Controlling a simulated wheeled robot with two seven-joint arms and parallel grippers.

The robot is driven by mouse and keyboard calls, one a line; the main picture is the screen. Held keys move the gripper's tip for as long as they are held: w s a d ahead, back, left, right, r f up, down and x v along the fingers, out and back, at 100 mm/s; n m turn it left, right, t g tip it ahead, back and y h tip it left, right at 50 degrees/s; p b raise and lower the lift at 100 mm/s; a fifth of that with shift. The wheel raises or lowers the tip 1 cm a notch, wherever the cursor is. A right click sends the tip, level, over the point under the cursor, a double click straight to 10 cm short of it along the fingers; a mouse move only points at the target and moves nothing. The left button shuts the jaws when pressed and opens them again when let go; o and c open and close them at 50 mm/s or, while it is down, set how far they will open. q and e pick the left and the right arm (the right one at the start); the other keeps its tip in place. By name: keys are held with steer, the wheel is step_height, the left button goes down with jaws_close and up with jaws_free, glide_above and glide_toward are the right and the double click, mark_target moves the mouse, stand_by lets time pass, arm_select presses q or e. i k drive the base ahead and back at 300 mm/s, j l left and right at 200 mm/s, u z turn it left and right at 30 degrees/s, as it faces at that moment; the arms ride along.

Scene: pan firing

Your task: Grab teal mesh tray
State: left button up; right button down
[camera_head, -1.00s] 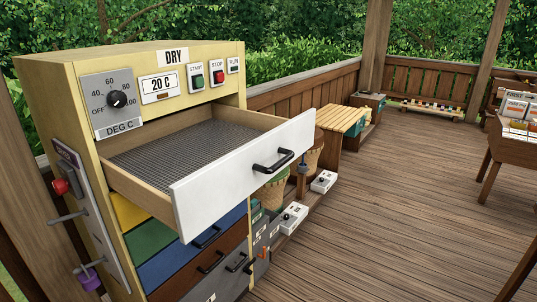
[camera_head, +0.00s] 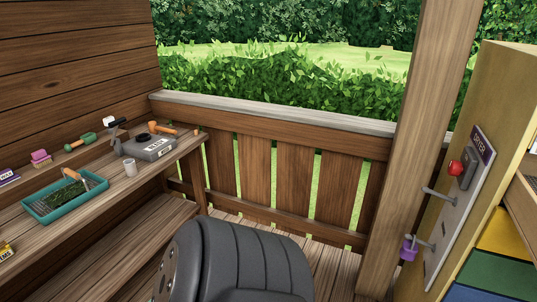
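A teal tray (camera_head: 42,214) sits on the wooden bench at the left of the head view. The tray is apart from my arm. A dark grey rounded part of my own arm fills the lower middle of the view. No gripper fingers show, so I cannot see either gripper.
A wooden railing (camera_head: 290,180) runs behind. The yellow dryer cabinet (camera_head: 490,130) and a post (camera_head: 418,130) stand at right.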

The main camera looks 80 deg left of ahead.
mark_target(48, 205)
steer(key=u, duration=3.7)
